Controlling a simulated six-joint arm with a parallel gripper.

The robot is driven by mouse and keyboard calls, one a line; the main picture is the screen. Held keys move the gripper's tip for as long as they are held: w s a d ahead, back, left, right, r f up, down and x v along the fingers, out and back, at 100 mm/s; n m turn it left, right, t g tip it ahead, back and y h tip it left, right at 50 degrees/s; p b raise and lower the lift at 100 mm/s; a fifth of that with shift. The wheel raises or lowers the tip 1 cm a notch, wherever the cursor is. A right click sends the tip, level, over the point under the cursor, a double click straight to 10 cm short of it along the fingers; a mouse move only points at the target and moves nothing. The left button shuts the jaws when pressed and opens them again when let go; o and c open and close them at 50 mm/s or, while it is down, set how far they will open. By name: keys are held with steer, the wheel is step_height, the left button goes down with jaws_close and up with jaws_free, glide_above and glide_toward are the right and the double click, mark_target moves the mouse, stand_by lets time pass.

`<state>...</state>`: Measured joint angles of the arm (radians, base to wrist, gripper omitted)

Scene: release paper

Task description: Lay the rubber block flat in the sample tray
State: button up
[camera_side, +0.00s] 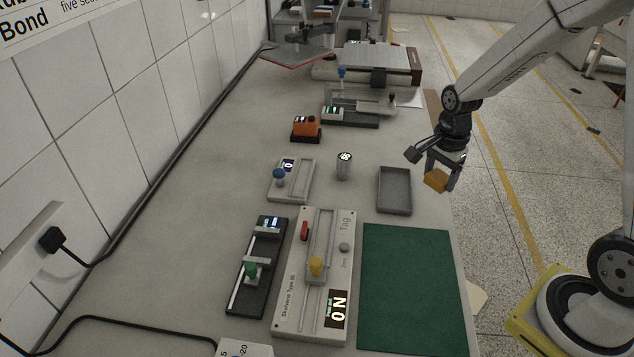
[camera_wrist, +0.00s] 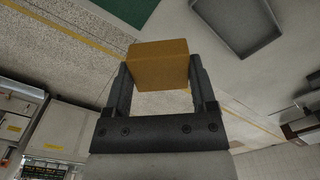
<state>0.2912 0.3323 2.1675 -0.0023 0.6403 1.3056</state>
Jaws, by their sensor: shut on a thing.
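The rubber block (camera_side: 435,179) is an orange-yellow block. My gripper (camera_side: 441,177) is shut on it and holds it in the air, tilted in the side view, to the right of the sample tray. In the wrist view the block (camera_wrist: 158,66) sits between the two fingertips of my gripper (camera_wrist: 160,80). The sample tray (camera_side: 394,210) is a shallow grey rectangular tray on the bench, and it looks empty. The tray also shows in the wrist view (camera_wrist: 276,40), at the upper right and apart from the block.
A green mat (camera_side: 415,285) lies in front of the tray. A small grey cup (camera_side: 344,166) stands left of it. A long grey device (camera_side: 315,270) and a black one (camera_side: 257,265) are further left. An orange device (camera_side: 306,128) stands behind. The bench's right edge runs below my gripper.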

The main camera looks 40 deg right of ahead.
steer(key=shift+s+d, duration=0.1)
steer(key=shift+d, duration=0.1)
steer(key=w+d+f, duration=0.2)
steer(key=w+f, duration=0.2)
steer(key=w, duration=0.5)
glide_above(394, 191)
steer(key=s, duration=0.2)
steer(key=f, duration=0.4)
steer(key=shift+w+a+f, duration=0.1)
steer(key=shift+w+f, duration=0.05)
steer(key=shift+w, duration=0.1)
steer(key=shift+w+f, duration=0.5)
steer(key=shift+f, duration=0.05)
steer(key=shift+f, duration=0.1)
steer(key=shift+w+d+f, duration=0.15)
steer(key=shift+w+d, duration=0.05)
steer(key=shift+w, duration=0.05)
steer(key=shift+f, duration=1.55)
steer(key=shift+f, duration=0.15)
